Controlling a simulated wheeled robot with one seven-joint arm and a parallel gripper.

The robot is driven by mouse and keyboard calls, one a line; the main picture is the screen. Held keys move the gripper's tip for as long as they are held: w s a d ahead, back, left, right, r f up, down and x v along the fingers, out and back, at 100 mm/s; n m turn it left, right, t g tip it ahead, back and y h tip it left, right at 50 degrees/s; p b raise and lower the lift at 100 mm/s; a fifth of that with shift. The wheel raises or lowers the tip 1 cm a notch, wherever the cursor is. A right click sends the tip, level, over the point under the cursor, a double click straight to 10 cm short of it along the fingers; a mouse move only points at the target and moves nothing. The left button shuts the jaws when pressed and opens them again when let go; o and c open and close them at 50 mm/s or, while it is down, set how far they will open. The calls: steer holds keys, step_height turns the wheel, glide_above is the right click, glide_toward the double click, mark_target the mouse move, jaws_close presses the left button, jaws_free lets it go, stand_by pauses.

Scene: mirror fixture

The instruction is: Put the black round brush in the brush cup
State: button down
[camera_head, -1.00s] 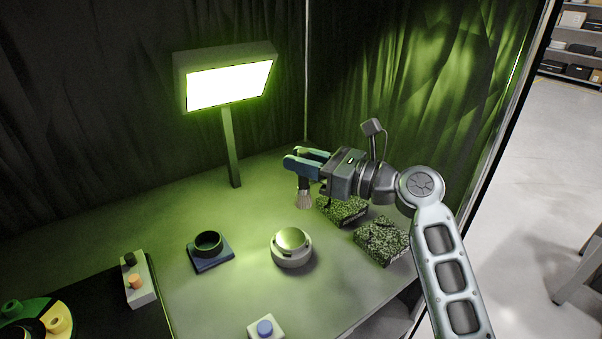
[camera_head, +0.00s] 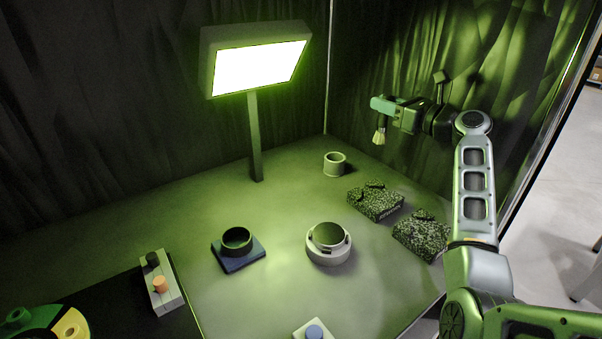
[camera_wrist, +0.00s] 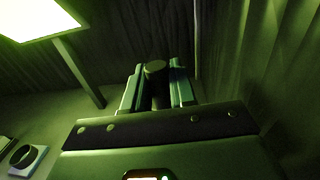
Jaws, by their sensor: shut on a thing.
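My gripper (camera_head: 384,105) is raised at the right of the table, in front of the dark curtain. It is shut on the black round brush (camera_head: 379,137), whose pale bristles hang down below the fingers. In the wrist view the dark round end of the brush handle (camera_wrist: 155,68) shows between the two green-lit fingers. A pale, open, round cup (camera_head: 334,164), which looks like the brush cup, stands upright at the back of the table. The brush is above and to the right of it in the picture, well apart from it.
A lit lamp panel (camera_head: 258,67) stands on a post at the back. Two speckled blocks (camera_head: 375,202) lie right of the cup. A switch box (camera_head: 162,283) is at left.

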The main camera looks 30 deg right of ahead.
mark_target(381, 137)
steer(key=shift+w+d+f, duration=0.15)
steer(key=shift+w+d, duration=0.1)
steer(key=shift+d, duration=0.05)
steer(key=w+a+f, duration=0.7)
steer(key=w+f, duration=0.1)
steer(key=f, duration=0.2)
steer(key=shift+w+a+f, duration=0.25)
steer(key=shift+a+f, duration=0.1)
steer(key=shift+f, duration=0.1)
steer(key=c, duration=0.9)
jaws_free()
steer(key=s, duration=0.4)
steer(key=s+d, duration=0.1)
steer(key=s, duration=0.7)
steer(key=shift+d, duration=0.25)
